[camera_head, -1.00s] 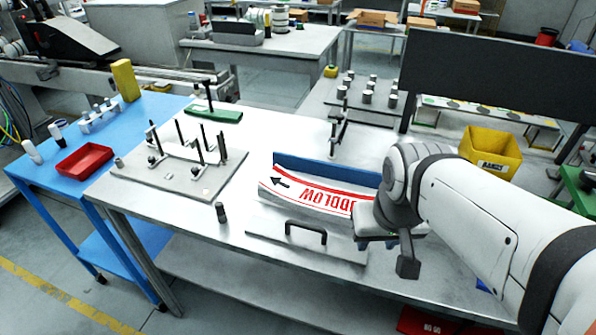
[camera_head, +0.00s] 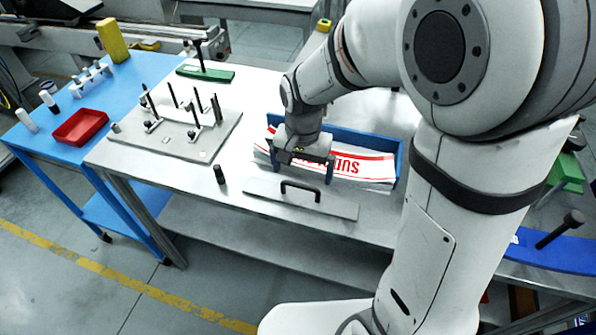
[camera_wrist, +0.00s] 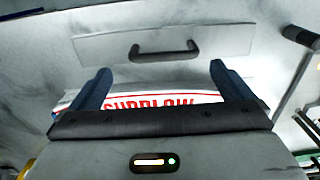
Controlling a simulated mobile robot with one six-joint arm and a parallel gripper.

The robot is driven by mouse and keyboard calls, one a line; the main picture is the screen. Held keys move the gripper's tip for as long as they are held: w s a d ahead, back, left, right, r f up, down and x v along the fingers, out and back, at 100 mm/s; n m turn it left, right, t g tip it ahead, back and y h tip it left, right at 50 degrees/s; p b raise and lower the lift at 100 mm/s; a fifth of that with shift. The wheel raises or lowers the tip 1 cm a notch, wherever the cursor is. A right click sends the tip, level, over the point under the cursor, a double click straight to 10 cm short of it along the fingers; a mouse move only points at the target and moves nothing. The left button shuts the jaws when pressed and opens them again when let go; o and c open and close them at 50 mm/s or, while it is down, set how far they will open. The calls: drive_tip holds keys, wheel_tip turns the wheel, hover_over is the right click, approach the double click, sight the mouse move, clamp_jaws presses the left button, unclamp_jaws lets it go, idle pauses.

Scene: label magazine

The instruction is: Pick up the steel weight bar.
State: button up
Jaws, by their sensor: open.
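The steel weight bar (camera_head: 335,204), a flat grey plate with a black arched handle (camera_head: 300,187), lies on the table in front of the blue label magazine (camera_head: 398,165). In the wrist view the bar (camera_wrist: 222,40) lies across the top, beyond the fingertips. My gripper (camera_head: 303,169) is open and empty, over the left part of the printed label stack (camera_head: 372,170), behind the bar and apart from its handle. The two fingers (camera_wrist: 160,68) point toward the bar in the wrist view. My arm hides part of the magazine and labels.
A fixture plate with upright pins (camera_head: 175,143) stands left of the magazine. A short dark post (camera_head: 219,174) stands left of the bar. A red tray (camera_head: 80,127) is on the blue side table. The table's front edge runs close before the bar.

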sight(300, 187)
drive_tip(key=shift+a+f, duration=0.15)
drive_tip(key=shift+f, duration=0.2)
drive_tip(key=f, duration=0.2)
drive_tip(key=f+p, duration=0.1)
drive_tip(key=f, duration=0.4)
drive_tip(key=shift+w+f, duration=0.15)
drive_tip(key=shift+w, duration=0.1)
drive_tip(key=shift+c, duration=0.2)
drive_tip(key=c, duration=1.6)
drive_tip(key=shift+w+a, duration=0.1)
drive_tip(key=shift+c, duration=0.3)
